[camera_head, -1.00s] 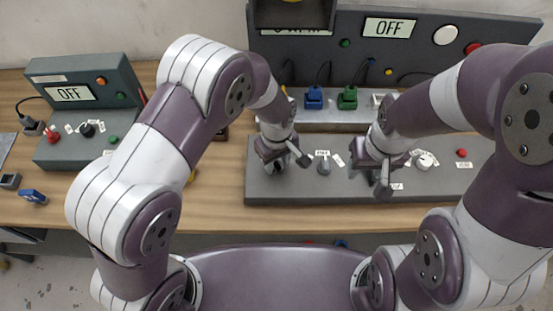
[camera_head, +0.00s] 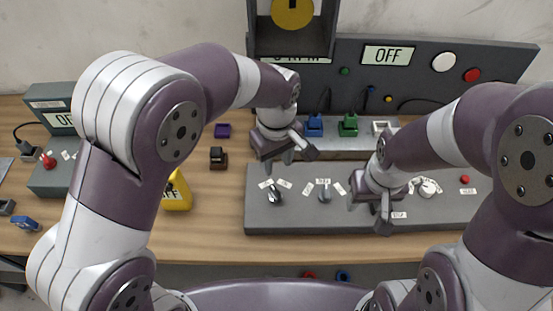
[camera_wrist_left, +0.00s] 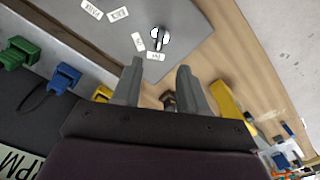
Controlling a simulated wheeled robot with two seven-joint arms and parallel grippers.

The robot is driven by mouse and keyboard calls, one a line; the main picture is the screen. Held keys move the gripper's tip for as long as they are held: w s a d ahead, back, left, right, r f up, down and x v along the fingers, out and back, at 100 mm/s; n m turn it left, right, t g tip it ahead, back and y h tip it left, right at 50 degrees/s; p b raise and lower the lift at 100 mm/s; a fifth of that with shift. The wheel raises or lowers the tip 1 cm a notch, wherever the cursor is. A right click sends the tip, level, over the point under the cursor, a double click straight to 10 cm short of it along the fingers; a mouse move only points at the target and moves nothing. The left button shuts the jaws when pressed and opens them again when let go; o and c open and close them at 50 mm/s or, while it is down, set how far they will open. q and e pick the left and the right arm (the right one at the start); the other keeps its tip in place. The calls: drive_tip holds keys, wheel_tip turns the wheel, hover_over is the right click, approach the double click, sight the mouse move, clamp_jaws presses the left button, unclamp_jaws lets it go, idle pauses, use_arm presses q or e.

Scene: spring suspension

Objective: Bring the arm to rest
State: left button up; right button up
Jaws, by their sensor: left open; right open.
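My left gripper (camera_head: 288,156) hangs above the back edge of the grey control panel (camera_head: 300,217), near its left end. In the left wrist view its two fingers (camera_wrist_left: 157,82) are apart with nothing between them. A knob (camera_head: 275,196) on the panel lies just in front of it; this knob also shows in the left wrist view (camera_wrist_left: 159,36), clear of the fingers. My right gripper (camera_head: 384,208) is over the panel further right, open, with nothing seen in it. What lies directly beneath the right gripper is hidden.
A second knob (camera_head: 324,193) and a white knob (camera_head: 428,188) stand on the panel. Blue (camera_head: 314,125) and green (camera_head: 348,125) connectors sit behind. The right display (camera_head: 388,55) reads OFF. A yellow object (camera_head: 177,192) stands left of the panel. Wooden table (camera_head: 215,235) is bare in front.

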idle(0.4)
use_arm(q)
drive_tip(key=s+a+m, duration=0.3)
drive_tip(key=s+a, duration=0.1)
drive_tip(key=a, duration=0.5)
drive_tip(key=s+a+f+m+t, duration=0.1)
drive_tip(key=s+a+m, duration=0.2)
drive_tip(key=a, duration=0.6)
drive_tip(key=shift+s+a+m, duration=0.2)
drive_tip(key=shift+s+m, duration=0.1)
drive_tip(key=shift+s, duration=0.9)
